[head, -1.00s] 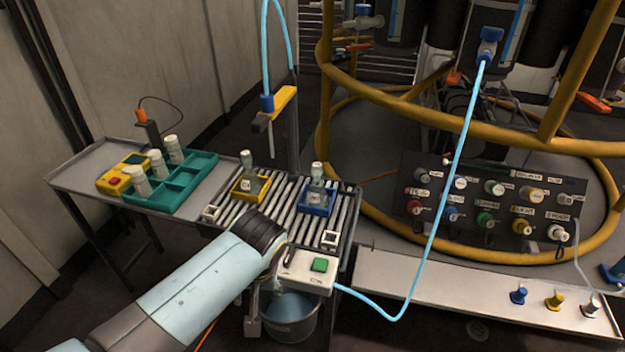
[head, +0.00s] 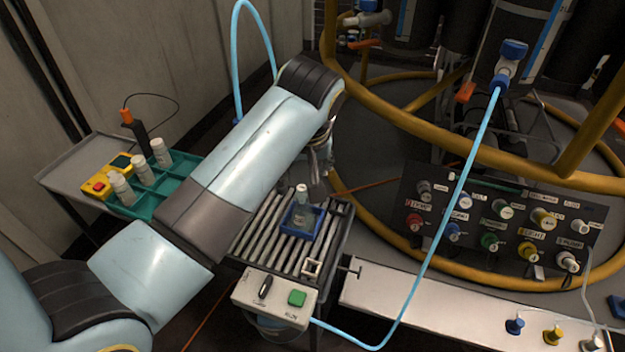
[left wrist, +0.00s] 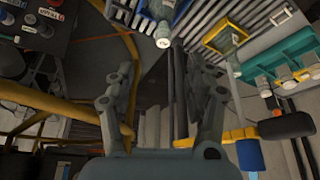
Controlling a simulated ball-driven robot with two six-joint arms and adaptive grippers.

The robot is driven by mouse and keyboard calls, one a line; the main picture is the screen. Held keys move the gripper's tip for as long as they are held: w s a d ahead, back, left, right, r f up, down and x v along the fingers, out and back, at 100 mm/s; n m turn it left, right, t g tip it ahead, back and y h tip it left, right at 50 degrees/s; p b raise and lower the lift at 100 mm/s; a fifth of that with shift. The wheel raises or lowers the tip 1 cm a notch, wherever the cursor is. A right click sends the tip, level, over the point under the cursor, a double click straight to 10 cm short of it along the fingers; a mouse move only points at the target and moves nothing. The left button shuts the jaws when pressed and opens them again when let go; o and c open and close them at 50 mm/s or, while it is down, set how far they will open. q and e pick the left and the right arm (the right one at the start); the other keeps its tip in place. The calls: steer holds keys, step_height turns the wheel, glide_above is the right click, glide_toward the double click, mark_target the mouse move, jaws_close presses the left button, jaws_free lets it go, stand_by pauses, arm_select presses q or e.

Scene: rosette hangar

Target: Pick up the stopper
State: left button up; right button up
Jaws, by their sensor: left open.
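A small clear flask (head: 301,219) stands upright in a blue tray (head: 319,224) on the roller rack. A pale stopper (head: 302,190) sits in its neck. My left gripper (head: 321,158) hangs above and slightly beyond the flask in the head view, apart from it, partly hidden by its own wrist. In the left wrist view the left gripper (left wrist: 160,80) is open, with nothing between its fingers. The flask's stopper (left wrist: 163,40) shows there above the fingers. A second flask in a yellow tray (left wrist: 216,27) also shows there; my arm hides it in the head view. My right gripper is out of view.
A green rack (head: 150,204) with white-capped bottles and a yellow box (head: 98,187) stand at left. A control box (head: 272,299) with a green button is at the rack's front. A blue hose (head: 450,215) and yellow ring frame (head: 480,152) bound the right.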

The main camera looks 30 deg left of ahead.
arm_select(q)
glide_above(302, 188)
steer(key=s+d, duration=0.2)
step_height(302, 188, down, 5)
steer(key=shift+w+a+r+b, duration=0.1)
steer(key=shift+r+b, duration=0.1)
steer(key=shift+b, duration=0.2)
steer(key=x, duration=0.5)
steer(key=shift+w+a+f+b, duration=0.15)
steer(key=shift+a+f+b, duration=0.05)
steer(key=shift+a+b, duration=0.15)
steer(key=shift+d+r, duration=0.1)
steer(key=shift+c, duration=0.7)
steer(key=c, duration=0.8)
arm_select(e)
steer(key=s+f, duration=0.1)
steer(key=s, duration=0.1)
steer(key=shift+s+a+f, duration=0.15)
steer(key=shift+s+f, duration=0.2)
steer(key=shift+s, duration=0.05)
